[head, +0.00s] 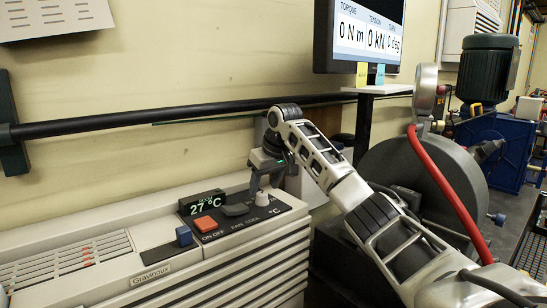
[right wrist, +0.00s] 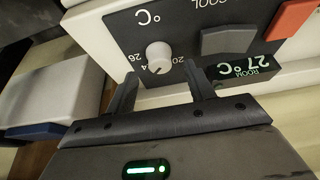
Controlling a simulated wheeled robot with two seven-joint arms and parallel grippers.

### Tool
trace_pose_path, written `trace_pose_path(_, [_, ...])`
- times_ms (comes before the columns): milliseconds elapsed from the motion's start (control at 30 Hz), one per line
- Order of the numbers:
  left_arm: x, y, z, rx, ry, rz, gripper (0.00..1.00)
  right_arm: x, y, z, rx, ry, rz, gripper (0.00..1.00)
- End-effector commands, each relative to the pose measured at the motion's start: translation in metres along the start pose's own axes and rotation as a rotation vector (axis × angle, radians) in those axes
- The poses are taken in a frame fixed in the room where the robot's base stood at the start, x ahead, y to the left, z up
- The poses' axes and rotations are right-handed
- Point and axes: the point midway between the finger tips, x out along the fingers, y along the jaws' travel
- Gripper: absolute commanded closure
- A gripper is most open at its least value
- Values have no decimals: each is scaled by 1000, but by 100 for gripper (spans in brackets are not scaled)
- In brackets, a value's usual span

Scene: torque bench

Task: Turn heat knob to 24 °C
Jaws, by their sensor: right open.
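The small white round heat knob (head: 262,198) stands on the dark control panel (head: 236,220), by the °C mark. It also shows in the right wrist view (right wrist: 158,55), with numbers such as 20, 24 and 26 around its lower side. Which number it points to I cannot tell for sure. The display (head: 202,204) reads 27 °C. My right gripper (head: 261,178) is above the knob, pointing down. In the right wrist view its two fingers (right wrist: 160,82) are apart and empty, with the knob just beyond the gap. My left gripper is out of view.
A red on/off switch (head: 206,224) and a grey fan/cool switch (head: 236,210) sit left of the knob. A monitor (head: 360,35) and a grey machine with a red hose (head: 440,180) stand at the right.

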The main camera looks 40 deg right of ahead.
Motion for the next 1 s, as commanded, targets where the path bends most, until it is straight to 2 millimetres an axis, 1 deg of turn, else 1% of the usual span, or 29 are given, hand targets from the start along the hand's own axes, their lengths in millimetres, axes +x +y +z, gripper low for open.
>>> trace_pose_path(33, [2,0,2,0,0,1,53,-12,0,-1,0,7,0,47])
trace_pose_path(300, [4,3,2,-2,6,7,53,-78,0,-1,0,6,0,47])
trace_pose_path(500, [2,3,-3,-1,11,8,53,-117,0,-1,0,3,1,47])
trace_pose_path(600, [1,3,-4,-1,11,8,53,-127,0,-1,0,3,0,47])
trace_pose_path(700, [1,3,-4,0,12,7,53,-132,0,0,-1,0,0,47])
trace_pose_path(1000, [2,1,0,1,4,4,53,-133,0,0,0,0,0,47])
